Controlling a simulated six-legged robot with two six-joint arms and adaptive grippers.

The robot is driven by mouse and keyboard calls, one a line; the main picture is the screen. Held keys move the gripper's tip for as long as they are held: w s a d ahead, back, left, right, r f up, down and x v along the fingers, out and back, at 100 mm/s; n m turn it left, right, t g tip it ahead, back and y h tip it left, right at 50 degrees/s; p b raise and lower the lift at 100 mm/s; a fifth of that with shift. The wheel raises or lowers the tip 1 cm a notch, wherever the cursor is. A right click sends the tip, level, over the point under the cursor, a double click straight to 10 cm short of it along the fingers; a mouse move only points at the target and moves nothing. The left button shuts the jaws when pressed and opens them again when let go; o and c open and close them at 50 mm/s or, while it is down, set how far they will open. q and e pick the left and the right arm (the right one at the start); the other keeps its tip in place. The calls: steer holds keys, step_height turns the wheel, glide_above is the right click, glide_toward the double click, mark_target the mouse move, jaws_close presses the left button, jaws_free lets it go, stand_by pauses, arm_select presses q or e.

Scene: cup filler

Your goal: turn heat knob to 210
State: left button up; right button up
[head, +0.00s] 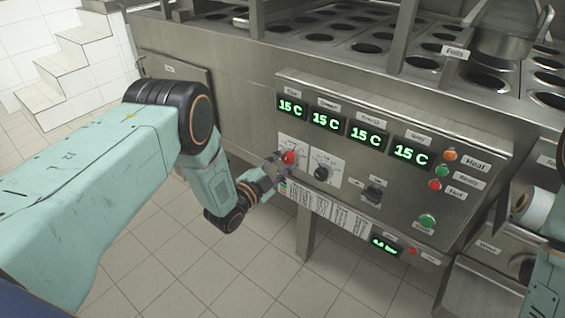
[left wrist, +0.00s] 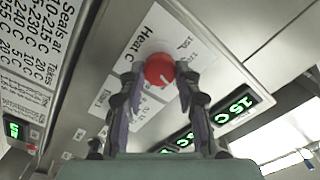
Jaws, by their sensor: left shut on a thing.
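The heat knob (head: 289,157) is a red round knob on a white dial plate at the left of the metal control panel (head: 395,205). It also shows in the left wrist view (left wrist: 159,70), below the printed word "Heat C", with a white pointer mark on its face. My left gripper (head: 283,160) is at the knob, with one finger on each side of it, shut on it. The fingers show in the left wrist view (left wrist: 158,84). The exact number under the pointer is too small to read. My right arm shows at the right edge; its gripper is out of view.
A black knob (head: 321,173) sits just right of the heat knob, with a black switch (head: 374,193) further right. Green displays (head: 326,121) above read 15 C. Coloured lamps and a green button (head: 427,221) are at the right. Printed label sheets (head: 326,208) hang below the knobs.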

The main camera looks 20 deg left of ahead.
arm_select(q)
steer(key=o, duration=1.2)
steer(key=shift+c, duration=0.2)
steer(key=shift+s, duration=0.1)
steer(key=v, duration=1.1)
steer(key=shift+s+a, duration=0.15)
steer(key=shift+s, duration=0.25)
